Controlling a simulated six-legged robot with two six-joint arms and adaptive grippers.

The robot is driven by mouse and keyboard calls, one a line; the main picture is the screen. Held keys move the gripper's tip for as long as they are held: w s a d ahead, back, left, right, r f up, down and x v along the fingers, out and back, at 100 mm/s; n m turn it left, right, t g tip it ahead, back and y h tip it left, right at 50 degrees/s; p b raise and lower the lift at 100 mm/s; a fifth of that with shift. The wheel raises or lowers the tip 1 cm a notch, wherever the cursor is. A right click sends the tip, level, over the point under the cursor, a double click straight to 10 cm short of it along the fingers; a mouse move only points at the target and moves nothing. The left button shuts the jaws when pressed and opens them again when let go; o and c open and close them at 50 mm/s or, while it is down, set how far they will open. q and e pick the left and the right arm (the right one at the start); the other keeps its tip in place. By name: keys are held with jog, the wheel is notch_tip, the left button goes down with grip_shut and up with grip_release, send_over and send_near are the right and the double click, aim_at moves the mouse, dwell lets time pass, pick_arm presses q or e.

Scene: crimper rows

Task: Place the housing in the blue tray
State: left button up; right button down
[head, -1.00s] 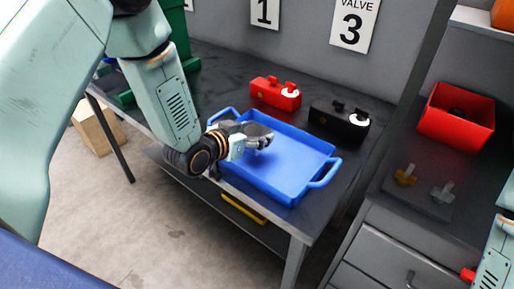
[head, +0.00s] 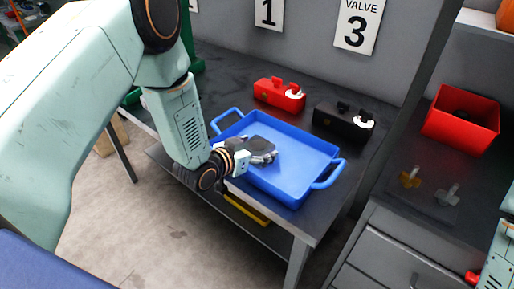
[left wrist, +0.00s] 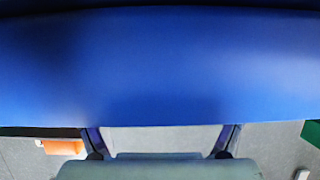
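The blue tray (head: 318,186) sits on the dark workbench, with raised walls and a handle at each end. My left gripper (head: 264,150) is over the tray's left part, pointing to the right. A dark flat shape shows at its fingers; I cannot tell whether this is part of the gripper or a held piece. The finger gap does not show. No separate housing can be made out with certainty, and the tray's visible floor looks bare. My right gripper is not in view.
Behind the tray stand a red block (head: 279,96) and a black block (head: 343,122), each with knobs and a white ring.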

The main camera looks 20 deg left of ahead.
pick_arm(q)
jog(key=shift+w+f, duration=0.1)
jog(key=shift+w, duration=0.1)
jog(key=v, duration=1)
jog(key=shift+s+a+p, duration=0.15)
jog(key=shift+s+p, duration=0.05)
jog(key=shift+p, duration=0.2)
jog(key=shift+v, duration=0.95)
jog(key=shift+w, duration=0.1)
jog(key=x, duration=1.1)
jog(key=shift+w+d+b, duration=0.25)
jog(key=shift+d+b, duration=0.05)
jog(key=shift+b, duration=0.1)
jog(key=shift+w, duration=0.3)
jog(key=shift+s+r, duration=0.2)
jog(key=shift+r, duration=0.25)
